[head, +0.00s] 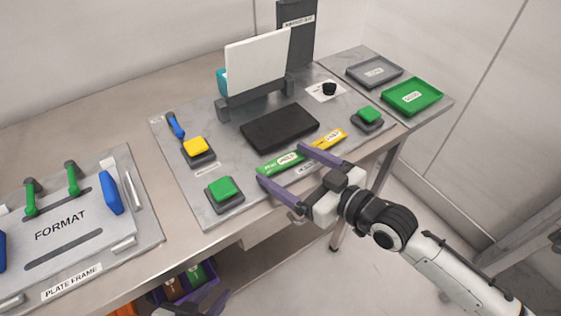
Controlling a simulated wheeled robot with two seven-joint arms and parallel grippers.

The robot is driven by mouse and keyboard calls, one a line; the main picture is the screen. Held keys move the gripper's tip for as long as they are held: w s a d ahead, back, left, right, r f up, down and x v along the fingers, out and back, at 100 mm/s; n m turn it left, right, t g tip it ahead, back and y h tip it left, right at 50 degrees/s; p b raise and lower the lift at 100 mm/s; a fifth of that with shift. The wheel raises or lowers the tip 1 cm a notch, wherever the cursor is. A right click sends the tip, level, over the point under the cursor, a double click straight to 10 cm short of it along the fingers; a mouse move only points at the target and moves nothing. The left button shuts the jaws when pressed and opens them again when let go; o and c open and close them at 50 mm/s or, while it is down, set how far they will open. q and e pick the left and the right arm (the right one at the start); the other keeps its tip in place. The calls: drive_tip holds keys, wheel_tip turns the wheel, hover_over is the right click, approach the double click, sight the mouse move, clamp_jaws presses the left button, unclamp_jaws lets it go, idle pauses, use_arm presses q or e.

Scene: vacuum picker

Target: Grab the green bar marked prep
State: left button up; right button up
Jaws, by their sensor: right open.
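A green bar (270,166) with a white label lies near the front edge of the grey work board; its lettering is too small to read surely. A yellow bar (332,138) with a similar label lies just to its right. My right gripper (283,166) comes in from the right with its two purple fingers wide open. The fingers are at the two ends of the green bar, one near its left end and one near its right; I cannot tell whether they touch it. My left gripper (208,302) shows only partly at the bottom edge, away from the bars.
A black pad (280,128) lies behind the bars, before an upright white panel (257,66). Green (222,189) and yellow (196,147) blocks on dark bases stand to the left. A green tray (411,97) and grey tray (374,71) stand back right. A format plate (62,228) lies left.

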drive_tip(key=c, duration=0.8)
